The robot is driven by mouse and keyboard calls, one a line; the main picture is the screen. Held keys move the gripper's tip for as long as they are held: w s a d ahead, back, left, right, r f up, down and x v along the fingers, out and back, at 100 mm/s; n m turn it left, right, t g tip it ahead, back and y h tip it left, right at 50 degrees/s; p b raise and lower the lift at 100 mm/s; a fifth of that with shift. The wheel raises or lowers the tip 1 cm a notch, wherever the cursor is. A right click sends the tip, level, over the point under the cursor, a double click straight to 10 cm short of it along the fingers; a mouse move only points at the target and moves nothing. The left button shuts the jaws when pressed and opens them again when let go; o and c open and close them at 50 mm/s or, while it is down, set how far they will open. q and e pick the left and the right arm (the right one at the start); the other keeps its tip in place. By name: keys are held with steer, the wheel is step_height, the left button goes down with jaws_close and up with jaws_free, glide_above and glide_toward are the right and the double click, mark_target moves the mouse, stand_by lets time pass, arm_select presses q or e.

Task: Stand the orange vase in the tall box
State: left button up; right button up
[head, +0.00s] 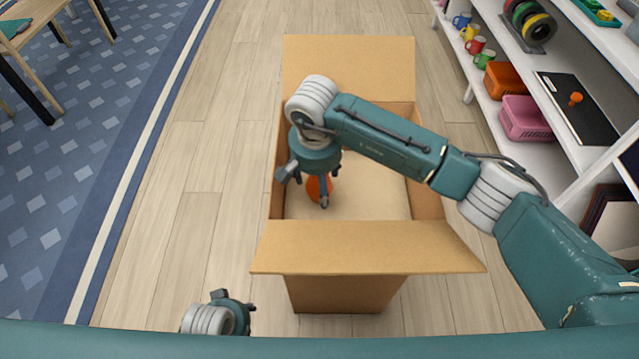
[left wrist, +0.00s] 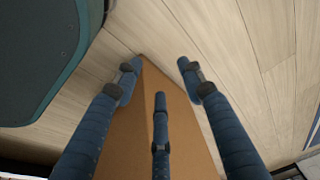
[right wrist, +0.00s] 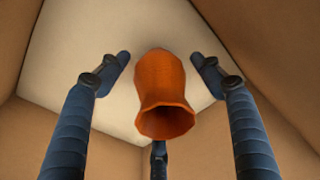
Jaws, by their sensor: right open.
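The orange vase (head: 316,189) is inside the tall cardboard box (head: 345,290), towards its left side. In the right wrist view the vase (right wrist: 160,80) appears upright on the pale box floor, its open mouth towards the camera. My right gripper (head: 316,190) reaches down into the box above the vase. Its fingers (right wrist: 160,70) are spread and apart from the vase; in the head view they partly hide it. My left gripper (head: 232,298) is low, left of the box's near side. Its fingers are spread and empty in the left wrist view (left wrist: 158,75).
The box flaps (head: 350,65) are folded outwards. A white shelf (head: 470,50) with mugs, bins and spools stands at the right. A blue rug (head: 90,140) and a table (head: 40,25) lie to the left. The wooden floor (head: 190,190) left of the box is clear.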

arm_select(q)
steer(key=f, duration=0.1)
steer(key=s+f, duration=0.1)
steer(key=f, duration=0.1)
steer(key=shift+s+a+p, duration=0.1)
steer(key=shift+s+p, duration=0.15)
steer(key=shift+p, duration=0.05)
arm_select(e)
step_height(320, 180, up, 11)
steer(key=s, duration=0.1)
steer(key=shift+s+a+f, duration=0.2)
steer(key=shift+s, duration=0.05)
arm_select(q)
steer(key=shift+f, duration=0.1)
